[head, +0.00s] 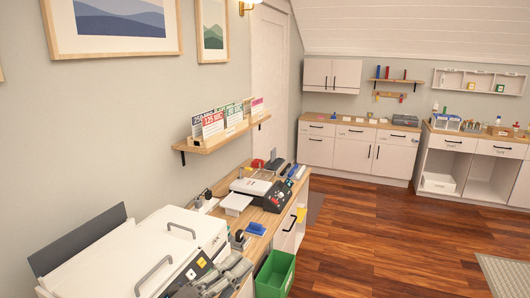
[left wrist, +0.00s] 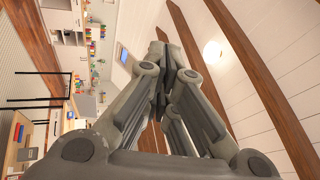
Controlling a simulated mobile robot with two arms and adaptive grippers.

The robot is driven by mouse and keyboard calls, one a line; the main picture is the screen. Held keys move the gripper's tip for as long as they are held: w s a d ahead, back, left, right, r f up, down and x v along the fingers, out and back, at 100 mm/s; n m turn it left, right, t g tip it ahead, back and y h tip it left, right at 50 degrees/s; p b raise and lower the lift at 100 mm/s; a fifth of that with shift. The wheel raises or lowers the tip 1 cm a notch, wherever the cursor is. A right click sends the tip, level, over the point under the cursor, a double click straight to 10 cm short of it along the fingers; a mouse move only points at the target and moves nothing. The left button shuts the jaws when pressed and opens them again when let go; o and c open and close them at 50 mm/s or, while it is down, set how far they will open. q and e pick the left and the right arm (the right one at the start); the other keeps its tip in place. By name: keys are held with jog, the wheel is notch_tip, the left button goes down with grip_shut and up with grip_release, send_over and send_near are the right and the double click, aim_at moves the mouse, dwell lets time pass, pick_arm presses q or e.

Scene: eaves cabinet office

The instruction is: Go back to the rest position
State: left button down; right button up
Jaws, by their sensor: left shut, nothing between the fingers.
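My left gripper (head: 236,270) shows at the bottom of the head view, low in front of the wooden counter (head: 262,222) and the white lidded machine (head: 150,245). Its grey fingers also fill the middle of the left wrist view (left wrist: 160,75), where they are closed together with nothing between them. In that view the fingers point toward the sloped white ceiling and its brown beams. My right gripper is in neither view.
A green bin (head: 275,275) stands on the floor just right of my left gripper. A wall shelf (head: 225,133) holds coloured packs. The wooden floor (head: 380,240) to the right is open.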

pick_arm(q)
jog(key=a+f+n+t+y, duration=0.3)
jog(key=a+f+n+y, duration=0.3)
jog(key=a+n+y, duration=0.8)
jog(key=s+a+f+n+g+y, duration=0.25)
jog(key=s+f+n+g, duration=0.35)
jog(key=f, duration=0.5)
jog(key=s+d+f+n+g+h, duration=0.1)
jog(key=s+f+n+g, duration=0.1)
jog(key=s+f+g, duration=0.6)
jog(key=s+d+f+n+g+h, duration=0.1)
jog(key=s+f+n, duration=0.2)
jog(key=s, duration=0.9)
notch_tip(320, 180, down, 30)
jog(key=s+g+b, duration=0.1)
jog(key=s+b, duration=0.1)
jog(key=b, duration=0.1)
jog(key=s+a+f+g+b, duration=0.1)
jog(key=s+a+f+b, duration=0.1)
jog(key=s+f, duration=1.4)
jog(key=shift+s+a+f+m+g+y, duration=0.2)
jog(key=shift+a+f+m+g+y, duration=0.15)
jog(key=shift+a+f, duration=0.5)
jog(key=shift+d+f, duration=0.1)
jog(key=shift+d, duration=0.05)
